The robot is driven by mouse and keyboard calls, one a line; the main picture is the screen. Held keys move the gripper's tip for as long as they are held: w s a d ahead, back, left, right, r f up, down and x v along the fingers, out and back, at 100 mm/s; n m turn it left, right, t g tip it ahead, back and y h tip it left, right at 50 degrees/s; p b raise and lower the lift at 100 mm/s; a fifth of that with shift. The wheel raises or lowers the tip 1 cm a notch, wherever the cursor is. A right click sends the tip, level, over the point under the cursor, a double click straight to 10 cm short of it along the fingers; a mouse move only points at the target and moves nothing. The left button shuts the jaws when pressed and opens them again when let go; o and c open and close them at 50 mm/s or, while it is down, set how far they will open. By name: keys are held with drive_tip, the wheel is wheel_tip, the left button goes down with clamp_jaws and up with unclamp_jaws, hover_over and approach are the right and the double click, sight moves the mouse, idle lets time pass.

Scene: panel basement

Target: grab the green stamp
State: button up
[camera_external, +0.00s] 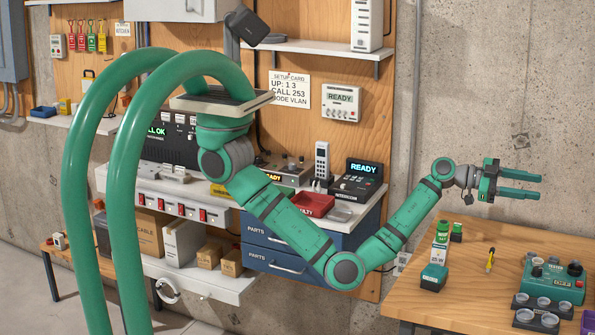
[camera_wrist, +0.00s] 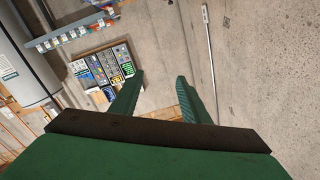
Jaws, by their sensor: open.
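Several small green things stand at the left of the wooden table in the external view. A small bright green block with a dark top (camera_external: 456,234) is behind a green and white upright container (camera_external: 440,242). A teal-green block (camera_external: 433,278) stands nearer the table's front left edge. I cannot tell for certain which one is the green stamp. My gripper (camera_external: 540,187) is open and empty, above the table and pointing right, higher than these things and to their right. The wrist view shows its two fingers (camera_wrist: 159,80) apart, with none of the green blocks visible.
A green tester box (camera_external: 552,280) stands on the table (camera_external: 410,302) at the right. A dark tray with round cups (camera_external: 541,312) is in front of it. A blue drawer unit (camera_external: 284,244) stands left of the table.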

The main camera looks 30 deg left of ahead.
sight(456, 223)
drive_tip(key=w+a+f+y, duration=0.1)
drive_tip(key=w+a, duration=0.5)
drive_tip(key=w, duration=0.1)
drive_tip(key=w+a+f+n+y, duration=0.1)
drive_tip(key=w+a+f, duration=0.3)
drive_tip(key=f, duration=0.4)
drive_tip(key=w+a+f+n+y, duration=0.1)
drive_tip(key=w+a+f+n, duration=0.1)
drive_tip(key=w+a+f, duration=0.2)
drive_tip(key=w+a+f+n+y, duration=0.1)
drive_tip(key=w+a+f, duration=0.3)
drive_tip(key=a+f, duration=0.5)
wheel_tip(456, 223, down, 4)
drive_tip(key=shift+a+r+n, duration=0.15)
drive_tip(key=shift+n, duration=0.15)
drive_tip(key=shift+f, duration=0.25)
drive_tip(key=shift+y, duration=0.3)
drive_tip(key=shift+x, duration=2.35)
clamp_jaws()
